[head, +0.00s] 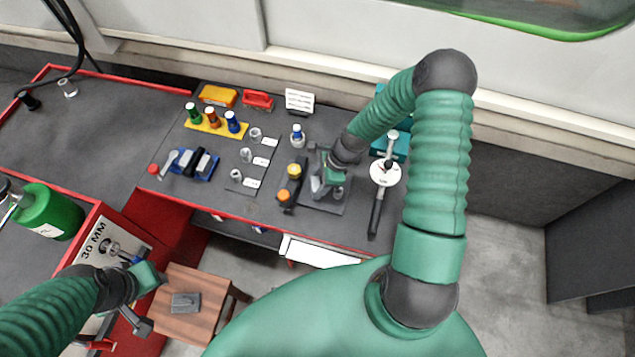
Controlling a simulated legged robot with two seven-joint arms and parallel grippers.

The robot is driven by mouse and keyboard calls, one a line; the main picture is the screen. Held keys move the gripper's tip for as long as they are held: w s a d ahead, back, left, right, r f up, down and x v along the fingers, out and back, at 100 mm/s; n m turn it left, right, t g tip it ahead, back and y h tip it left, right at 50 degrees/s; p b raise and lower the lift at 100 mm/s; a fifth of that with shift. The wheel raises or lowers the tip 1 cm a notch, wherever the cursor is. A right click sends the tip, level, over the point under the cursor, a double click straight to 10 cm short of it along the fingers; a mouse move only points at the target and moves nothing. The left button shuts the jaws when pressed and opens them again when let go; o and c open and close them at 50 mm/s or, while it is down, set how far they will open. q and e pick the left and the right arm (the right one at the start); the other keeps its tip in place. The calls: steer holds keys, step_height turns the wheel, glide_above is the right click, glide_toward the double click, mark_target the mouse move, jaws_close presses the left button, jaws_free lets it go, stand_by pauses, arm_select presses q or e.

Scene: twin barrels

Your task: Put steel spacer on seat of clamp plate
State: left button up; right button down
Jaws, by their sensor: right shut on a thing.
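My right gripper (322,182) reaches down over the dark clamp plate (325,207) on the bench. It is shut on a small grey part, mostly hidden by the fingers; I cannot tell whether this is the steel spacer. A short grey piece (338,191) shows at the plate beside the fingers, and the seat cannot be made out. Several small steel cylinders, such as this one (246,155), stand on a dark strip with white labels, left of the plate. My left gripper (135,295) hangs low at left, near a wooden stool (190,330); its finger opening is unclear.
Left of the plate stands a holder with an orange knob (284,196). A round white dial with a dark handle (385,174) lies close at its right. A yellow rack (215,125) with coloured bottles and a blue block (195,164) are further left. The bench front has a red edge.

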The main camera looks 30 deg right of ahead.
steer(key=shift+w+f, duration=0.1)
steer(key=shift+w, duration=0.05)
steer(key=c, duration=0.6)
jaws_free()
